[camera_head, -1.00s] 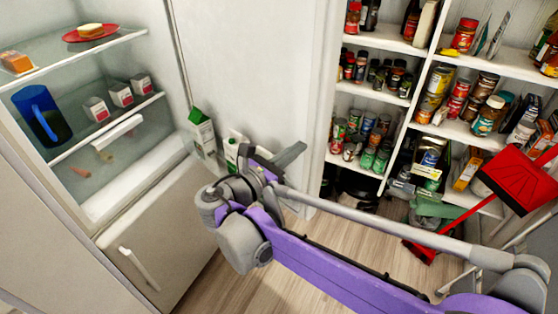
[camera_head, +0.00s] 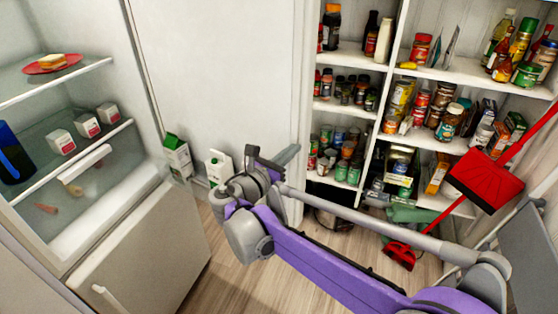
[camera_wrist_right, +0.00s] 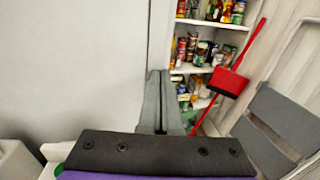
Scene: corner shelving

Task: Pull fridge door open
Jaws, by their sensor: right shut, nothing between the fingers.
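The fridge (camera_head: 140,235) stands at the left of the head view with its upper compartment open to view. Its shelves hold a red plate (camera_head: 52,64) with food, a blue jug (camera_head: 12,155) and several small white boxes (camera_head: 87,125). A large pale panel (camera_head: 225,80) stands right of the compartment; I cannot tell for sure whether it is the opened door or a wall. My right gripper (camera_head: 288,155) is in front of the panel's lower right part, apart from the fridge compartment. Its fingers (camera_wrist_right: 158,100) are together and empty in the right wrist view. My left gripper is not seen.
Two cartons (camera_head: 177,155) (camera_head: 218,168) stand low by the panel. White shelving (camera_head: 395,75) full of jars and bottles is at the right. A red dustpan (camera_head: 485,180) and red brush (camera_head: 400,254) are near it. Wooden floor (camera_head: 225,270) shows below.

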